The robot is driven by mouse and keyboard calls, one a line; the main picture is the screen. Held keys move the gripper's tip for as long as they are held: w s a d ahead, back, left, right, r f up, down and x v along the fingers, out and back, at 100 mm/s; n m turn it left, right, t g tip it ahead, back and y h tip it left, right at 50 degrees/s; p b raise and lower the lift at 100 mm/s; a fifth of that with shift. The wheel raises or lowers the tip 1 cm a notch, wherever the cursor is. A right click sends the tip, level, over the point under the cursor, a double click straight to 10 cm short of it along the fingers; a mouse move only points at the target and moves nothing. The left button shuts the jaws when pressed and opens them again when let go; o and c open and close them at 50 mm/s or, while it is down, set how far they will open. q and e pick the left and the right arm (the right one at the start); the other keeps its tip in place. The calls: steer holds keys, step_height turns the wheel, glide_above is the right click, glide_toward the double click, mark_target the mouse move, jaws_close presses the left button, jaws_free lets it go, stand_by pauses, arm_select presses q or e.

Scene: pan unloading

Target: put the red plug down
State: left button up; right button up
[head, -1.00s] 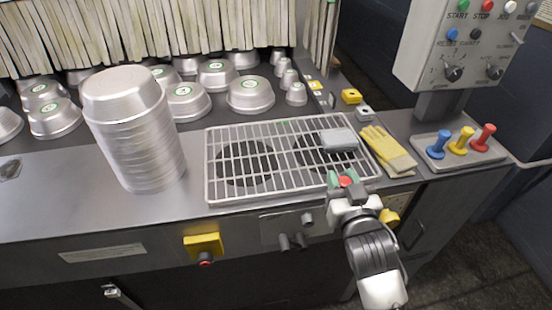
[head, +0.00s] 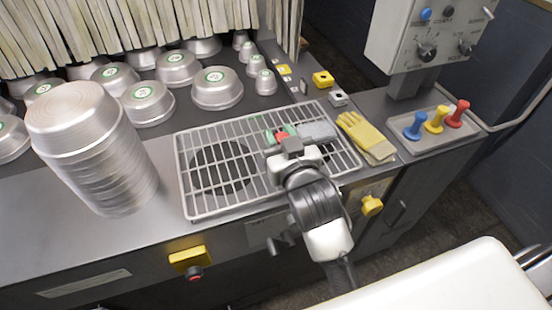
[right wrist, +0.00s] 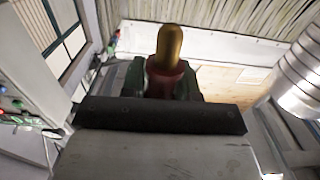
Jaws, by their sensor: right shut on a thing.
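My right gripper (head: 282,134) is over the wire rack (head: 180,172), near its middle. Its green-tipped fingers are shut on a red thing (head: 281,138), mostly hidden in the head view. In the right wrist view this held plug (right wrist: 166,78) has a red body and a rounded brass-coloured end pointing away from the palm. The fingers (right wrist: 161,82) grip its red body from both sides. Another red-topped plug (head: 459,112) stands in the grey tray (head: 425,145) at the right, beside a yellow plug (head: 436,121) and a blue plug (head: 415,127). My left gripper is not in view.
Yellow gloves (head: 366,138) lie right of the rack. A tall pan stack (head: 100,155) stands at the left. Several upturned pans (head: 217,88) are behind. A control box (head: 420,40) overhangs the tray.

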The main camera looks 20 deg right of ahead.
steer(key=shift+s+a+f, duration=0.6)
steer(key=shift+s, duration=0.1)
steer(key=shift+f, duration=0.35)
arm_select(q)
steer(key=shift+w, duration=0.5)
arm_select(e)
steer(key=shift+f, duration=1.65)
steer(key=shift+f, duration=0.1)
steer(key=o, duration=1)
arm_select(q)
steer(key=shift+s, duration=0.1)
